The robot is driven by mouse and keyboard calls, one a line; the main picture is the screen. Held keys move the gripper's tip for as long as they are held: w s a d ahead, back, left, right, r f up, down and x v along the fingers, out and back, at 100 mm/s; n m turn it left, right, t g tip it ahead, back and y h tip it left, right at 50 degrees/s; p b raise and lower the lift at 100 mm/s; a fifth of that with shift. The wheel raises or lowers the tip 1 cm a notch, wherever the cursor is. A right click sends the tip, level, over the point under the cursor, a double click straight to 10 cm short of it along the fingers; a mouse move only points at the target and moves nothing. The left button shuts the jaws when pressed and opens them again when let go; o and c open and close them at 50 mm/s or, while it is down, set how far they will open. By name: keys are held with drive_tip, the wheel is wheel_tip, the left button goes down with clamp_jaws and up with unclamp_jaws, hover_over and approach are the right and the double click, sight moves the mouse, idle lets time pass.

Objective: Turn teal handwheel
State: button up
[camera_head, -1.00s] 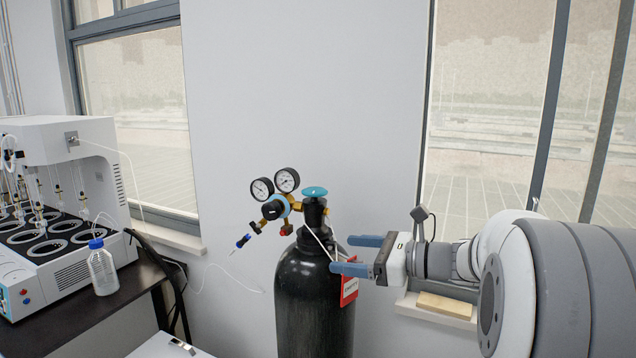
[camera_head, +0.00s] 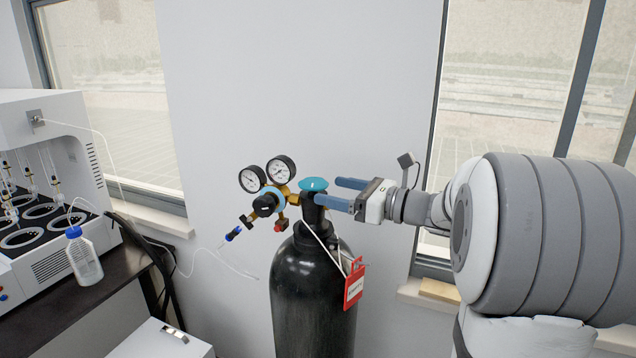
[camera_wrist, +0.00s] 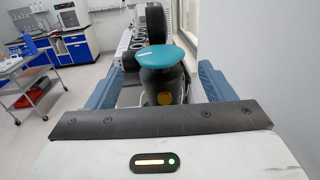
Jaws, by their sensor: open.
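The teal handwheel (camera_head: 314,184) is a round cap on top of the black gas cylinder (camera_head: 312,295). My gripper (camera_head: 340,193) comes in from the right, level with the wheel, with its two blue fingers apart. In the head view the near fingertip is beside the valve neck just under the wheel, and the far finger is behind it. In the wrist view the handwheel (camera_wrist: 161,56) sits between the two spread fingers, near their tips. I cannot tell whether either finger touches it.
A regulator with two gauges (camera_head: 266,175) and a blue-ringed knob is left of the valve. A red tag (camera_head: 354,285) hangs by a cord on the cylinder. A bench with a white distiller (camera_head: 50,150) and a bottle (camera_head: 83,258) is at left. The wall is close behind.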

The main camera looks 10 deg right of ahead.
sight(320, 189)
drive_tip(key=shift+p+x, duration=0.45)
drive_tip(key=shift+x, duration=1.7)
drive_tip(key=shift+c, duration=0.5)
drive_tip(key=c, duration=0.8)
drive_tip(key=shift+f, duration=0.1)
